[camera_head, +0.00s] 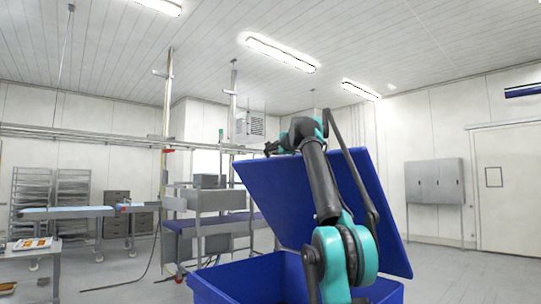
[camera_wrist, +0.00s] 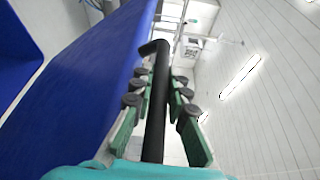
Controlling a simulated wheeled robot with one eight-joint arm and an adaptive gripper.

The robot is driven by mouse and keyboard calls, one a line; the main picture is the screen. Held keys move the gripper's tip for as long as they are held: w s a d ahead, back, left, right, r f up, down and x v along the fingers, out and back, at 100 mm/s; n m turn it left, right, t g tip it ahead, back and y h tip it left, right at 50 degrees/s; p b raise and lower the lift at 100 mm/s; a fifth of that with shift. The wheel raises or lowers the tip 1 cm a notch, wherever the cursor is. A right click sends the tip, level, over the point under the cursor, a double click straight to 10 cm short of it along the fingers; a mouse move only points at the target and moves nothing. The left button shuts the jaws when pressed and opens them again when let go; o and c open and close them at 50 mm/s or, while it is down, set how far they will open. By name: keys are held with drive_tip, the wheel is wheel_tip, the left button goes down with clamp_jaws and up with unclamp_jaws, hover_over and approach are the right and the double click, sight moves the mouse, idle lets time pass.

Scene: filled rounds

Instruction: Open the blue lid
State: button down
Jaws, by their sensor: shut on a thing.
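The blue lid (camera_head: 300,196) stands raised and tilted above the blue bin (camera_head: 250,279), its underside or face partly hidden by my arm. In the wrist view the lid (camera_wrist: 85,85) fills the left side. A black bar handle (camera_wrist: 154,120) runs up the middle there and bends toward the lid at its far end. My gripper (camera_wrist: 158,88) has its green fingers on both sides of this handle and is shut on it. In the head view my gripper (camera_head: 272,149) is small and dark at the lid's upper edge, and the handle is not clear there.
A metal workstation (camera_head: 208,205) stands behind the bin to the left. A table (camera_head: 32,250) is at the far left, near rack shelves. A grey wall cabinet (camera_head: 434,182) and door (camera_head: 506,180) are at the right. The floor (camera_head: 455,272) right of the bin is clear.

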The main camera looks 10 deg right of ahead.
drive_tip(key=shift+w+d+r, duration=0.1)
drive_tip(key=shift+d+r, duration=0.05)
drive_tip(key=c, duration=1.5)
unclamp_jaws()
drive_tip(key=v, duration=1.2)
